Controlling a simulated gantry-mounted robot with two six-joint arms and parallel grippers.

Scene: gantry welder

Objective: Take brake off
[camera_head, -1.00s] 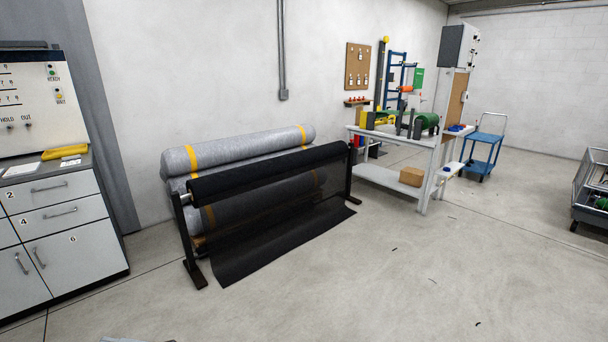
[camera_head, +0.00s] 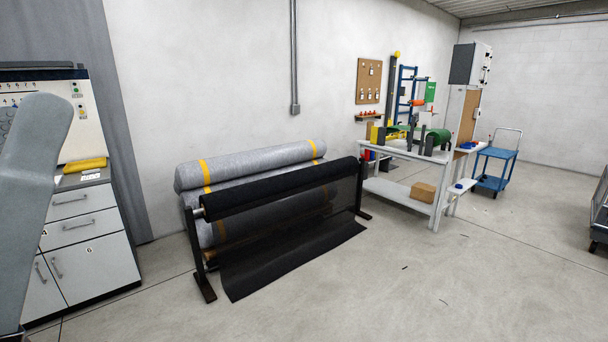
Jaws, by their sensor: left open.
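No brake can be made out for certain in the head view. A bench machine with a green roll (camera_head: 437,137) and yellow and dark parts stands on a white workbench (camera_head: 400,153) at the back right; its small parts are too far off to tell. Part of my left gripper (camera_head: 38,135) shows large and close at the left edge, a grey finger shape in front of the control panel (camera_head: 84,125). It is open, and nothing is seen held in it. The rest of it is cut off by the frame. My right gripper is not in view.
A black mesh roll (camera_head: 285,185) on a floor stand and grey rolls with yellow bands (camera_head: 245,163) lie along the wall. A grey drawer cabinet (camera_head: 95,260) with a yellow item (camera_head: 86,164) is at left. A blue cart (camera_head: 493,155) stands behind. The front floor is clear.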

